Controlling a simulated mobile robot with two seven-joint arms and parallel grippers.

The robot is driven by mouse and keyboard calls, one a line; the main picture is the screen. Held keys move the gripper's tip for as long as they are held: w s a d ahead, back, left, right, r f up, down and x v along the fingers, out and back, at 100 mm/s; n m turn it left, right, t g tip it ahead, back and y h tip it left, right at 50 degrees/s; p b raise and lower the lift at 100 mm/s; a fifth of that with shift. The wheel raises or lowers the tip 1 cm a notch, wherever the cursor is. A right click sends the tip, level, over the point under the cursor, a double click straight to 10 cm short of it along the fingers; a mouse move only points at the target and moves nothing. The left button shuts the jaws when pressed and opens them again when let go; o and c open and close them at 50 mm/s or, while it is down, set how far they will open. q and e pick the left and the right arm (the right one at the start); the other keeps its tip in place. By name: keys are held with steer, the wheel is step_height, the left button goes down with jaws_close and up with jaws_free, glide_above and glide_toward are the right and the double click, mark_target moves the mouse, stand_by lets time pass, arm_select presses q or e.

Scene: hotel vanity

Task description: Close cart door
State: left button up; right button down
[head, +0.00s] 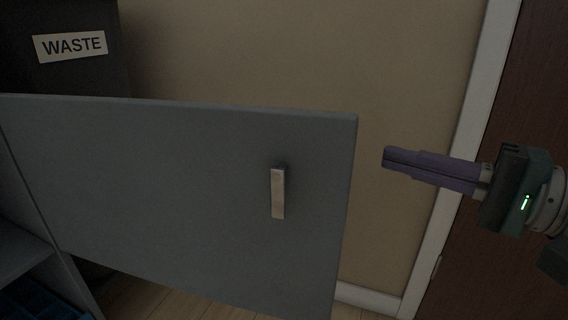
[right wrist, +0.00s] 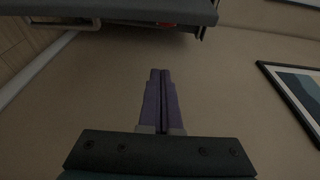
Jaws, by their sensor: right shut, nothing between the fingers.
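The cart door (head: 180,190) is a grey panel standing open in the head view, its hinge side at the left and its free edge near the middle. A pale handle (head: 278,194) sits on its face near the free edge. My right gripper (head: 386,158) is shut and empty, just right of the door's free edge, with a gap between them. Its purple fingers also show in the right wrist view (right wrist: 160,74), pressed together and pointing at the wall. My left gripper is not in view.
A dark bin with a WASTE label (head: 70,46) stands behind the door at the upper left. The cart's shelf (head: 22,250) with blue items (head: 42,300) shows at the lower left. A beige wall (head: 300,50) is behind. A picture frame (right wrist: 294,90) hangs there in the wrist view.

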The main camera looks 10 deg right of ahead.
mark_target(326, 154)
steer(key=w+a, duration=0.1)
steer(key=a, duration=0.1)
steer(key=w+a+b, duration=0.1)
steer(key=a, duration=0.2)
steer(key=w+a, duration=0.2)
steer(key=a, duration=0.1)
steer(key=shift+a, duration=0.1)
stand_by(0.4)
steer(key=shift+a, duration=0.1)
